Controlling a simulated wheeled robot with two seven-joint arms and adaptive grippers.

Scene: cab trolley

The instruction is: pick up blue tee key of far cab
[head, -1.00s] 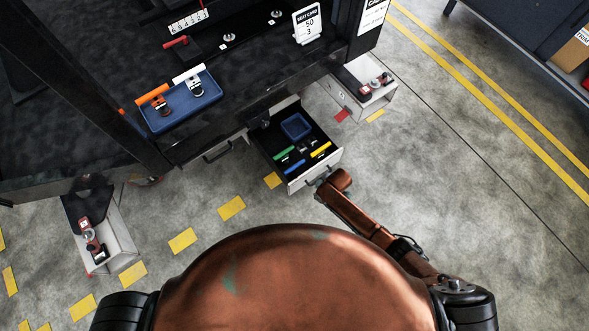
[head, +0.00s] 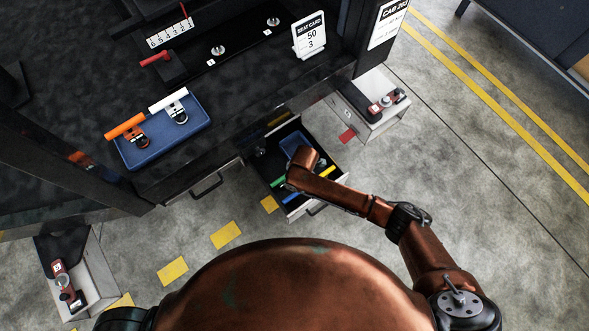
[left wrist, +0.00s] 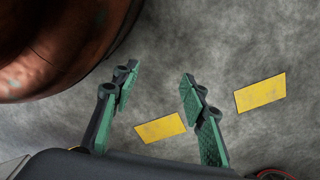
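The blue tee key (head: 292,198) lies in the open drawer (head: 331,188), near its front; only part of its blue handle shows in the head view. A green-handled key (head: 278,183) and a yellow-handled key (head: 322,173) lie in the same drawer. My right arm reaches in from the right, its wrist over the drawer and covering part of the keys. The right gripper's fingers are hidden beneath it. My left gripper (left wrist: 159,82) is open and empty above the floor in the left wrist view; it is out of the head view.
A small blue tray (head: 289,143) sits in the drawer, partly behind my wrist. On the dark top, a larger blue tray (head: 160,151) holds orange- and white-handled keys. Other units (head: 373,122) protrude at both sides.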

